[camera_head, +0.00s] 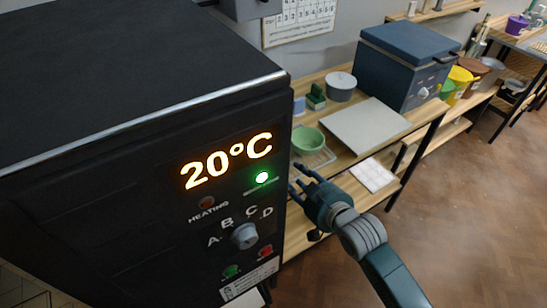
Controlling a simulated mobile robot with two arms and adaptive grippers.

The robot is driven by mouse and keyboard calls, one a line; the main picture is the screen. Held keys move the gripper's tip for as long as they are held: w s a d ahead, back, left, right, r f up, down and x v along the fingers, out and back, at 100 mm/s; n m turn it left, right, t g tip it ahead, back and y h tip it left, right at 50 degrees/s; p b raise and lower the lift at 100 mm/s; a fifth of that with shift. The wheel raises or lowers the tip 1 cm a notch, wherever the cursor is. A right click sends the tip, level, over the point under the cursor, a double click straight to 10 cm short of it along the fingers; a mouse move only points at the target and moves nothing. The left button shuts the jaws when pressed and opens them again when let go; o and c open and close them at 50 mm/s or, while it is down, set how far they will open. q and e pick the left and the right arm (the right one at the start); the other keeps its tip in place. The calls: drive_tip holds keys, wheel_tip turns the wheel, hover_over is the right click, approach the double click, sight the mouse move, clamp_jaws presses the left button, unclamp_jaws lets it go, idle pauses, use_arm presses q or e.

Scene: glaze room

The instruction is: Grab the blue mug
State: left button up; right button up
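I see no blue mug that I can clearly make out. A small light-blue item (299,106) shows on the wooden table beside the black kiln's edge, too small to tell what it is. My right gripper (298,179) is in front of the table, close to the kiln's right side, its fingers pointing left. Its fingers are spread apart with nothing visible between them. The fingertips are close to the kiln's edge in the picture. My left gripper is out of view.
A big black kiln (120,130) fills the left, its display reading 20°C and a green lamp lit. The wooden table (345,160) holds a green bowl (308,139), grey pot (341,86), pale slab (362,125) and blue-grey kiln (405,60). Floor at right is clear.

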drive_tip(key=p+x, duration=0.1)
drive_tip(key=x, duration=0.4)
drive_tip(key=shift+w+r, duration=0.1)
drive_tip(key=shift+w, duration=0.05)
drive_tip(key=shift+c, duration=1)
drive_tip(key=shift+r, duration=0.1)
clamp_jaws()
